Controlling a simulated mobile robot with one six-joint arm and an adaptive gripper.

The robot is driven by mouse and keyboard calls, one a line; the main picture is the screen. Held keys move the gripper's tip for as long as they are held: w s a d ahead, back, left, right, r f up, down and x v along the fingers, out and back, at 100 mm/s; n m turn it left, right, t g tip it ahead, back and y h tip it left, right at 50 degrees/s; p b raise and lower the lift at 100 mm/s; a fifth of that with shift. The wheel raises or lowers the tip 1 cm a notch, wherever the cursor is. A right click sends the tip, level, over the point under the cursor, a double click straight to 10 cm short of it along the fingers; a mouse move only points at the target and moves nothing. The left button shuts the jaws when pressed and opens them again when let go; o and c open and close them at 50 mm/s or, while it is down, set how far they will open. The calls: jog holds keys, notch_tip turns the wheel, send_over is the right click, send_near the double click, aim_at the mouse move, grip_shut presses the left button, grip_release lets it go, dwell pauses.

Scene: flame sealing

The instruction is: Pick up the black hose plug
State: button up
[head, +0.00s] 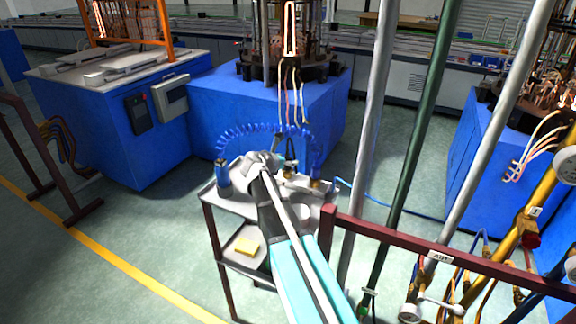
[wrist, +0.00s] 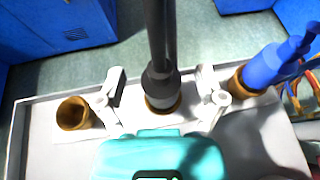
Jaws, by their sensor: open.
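The black hose plug (wrist: 161,84) stands upright in the middle brass holder (wrist: 163,105), with its dark hose running up out of the wrist view. In the head view the plug (head: 290,165) shows small and dark beside my wrist. My gripper (wrist: 160,97) is open, with one pale finger on each side of the plug. A gap shows between each finger and the plug, so nothing is held. In the head view the fingers are too small or hidden to make out.
An empty brass holder (wrist: 72,113) stands on the left in the wrist view. A blue plug (wrist: 264,66) sits in the right holder, close to one finger. Coiled blue hose (head: 268,130) arches over the cart (head: 208,190). A dark red rail (head: 395,236) runs at right.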

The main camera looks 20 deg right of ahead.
aim_at(287, 154)
grip_shut()
dwell(0.3)
jog(key=shift+r, duration=0.15)
notch_tip(287, 154, up, 3)
jog(key=p, duration=0.3)
jog(key=s+a+r+p, duration=0.2)
jog(key=s+r+p, duration=0.7)
jog(key=s, duration=0.4)
jog(key=shift+s+a+r+p, duration=0.25)
jog(key=shift+s+r+p, duration=0.1)
jog(key=shift+p, duration=0.15)
